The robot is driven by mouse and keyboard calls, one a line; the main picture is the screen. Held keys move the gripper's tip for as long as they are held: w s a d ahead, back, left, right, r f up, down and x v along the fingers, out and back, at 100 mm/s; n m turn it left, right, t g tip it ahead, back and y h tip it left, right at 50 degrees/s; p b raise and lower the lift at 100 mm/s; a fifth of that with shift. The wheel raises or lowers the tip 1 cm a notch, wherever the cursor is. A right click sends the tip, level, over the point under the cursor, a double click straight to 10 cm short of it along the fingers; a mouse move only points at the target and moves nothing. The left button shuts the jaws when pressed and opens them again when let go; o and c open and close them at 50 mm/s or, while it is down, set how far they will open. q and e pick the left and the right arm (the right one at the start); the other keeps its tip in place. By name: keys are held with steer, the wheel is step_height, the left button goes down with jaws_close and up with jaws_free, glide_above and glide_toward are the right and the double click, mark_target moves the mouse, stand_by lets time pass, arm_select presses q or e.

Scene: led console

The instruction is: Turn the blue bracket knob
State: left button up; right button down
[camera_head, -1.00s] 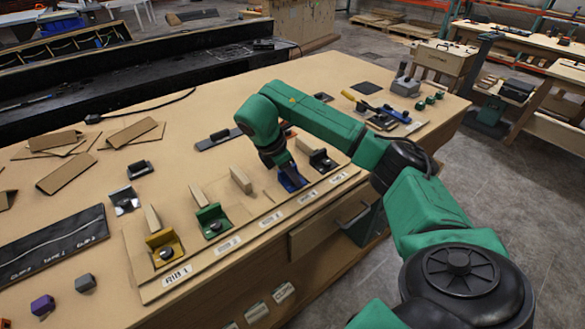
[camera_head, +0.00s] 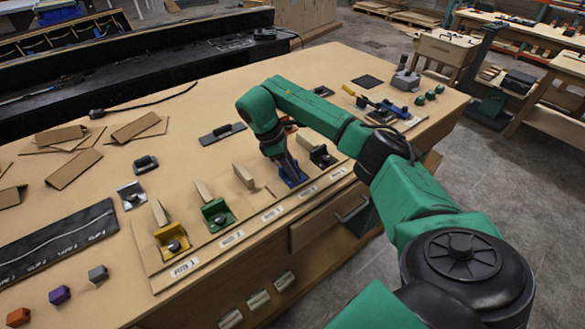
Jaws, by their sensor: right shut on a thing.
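The blue bracket (camera_head: 293,177) stands in the row of brackets on the wooden board, between the green bracket and a black one. My right gripper (camera_head: 290,168) points down at it from above and is shut on its knob. The knob itself is hidden behind the fingers, so its angle cannot be read. My left gripper is not in view.
The yellow bracket (camera_head: 172,242), green bracket (camera_head: 217,215) and black bracket (camera_head: 322,157) share the row, with wooden blocks behind them. Small purple (camera_head: 60,295), orange (camera_head: 18,317) and grey (camera_head: 98,273) blocks lie at the front left. Cardboard pieces (camera_head: 73,168) lie at the left.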

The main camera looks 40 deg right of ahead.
steer(key=shift+w+d+r+m+y+p, duration=0.1)
steer(key=shift+m+y+p, duration=0.05)
steer(key=shift+m, duration=0.25)
steer(key=shift+w+r+m+y+p, duration=0.1)
steer(key=shift+m+y+p, duration=0.05)
steer(key=shift+m, duration=0.25)
stand_by(0.8)
stand_by(0.3)
steer(key=c, duration=0.9)
jaws_free()
steer(key=shift+s+f, duration=0.1)
steer(key=shift+s, duration=0.05)
steer(key=p+v, duration=0.4)
steer(key=v, duration=1)
steer(key=shift+w, duration=0.4)
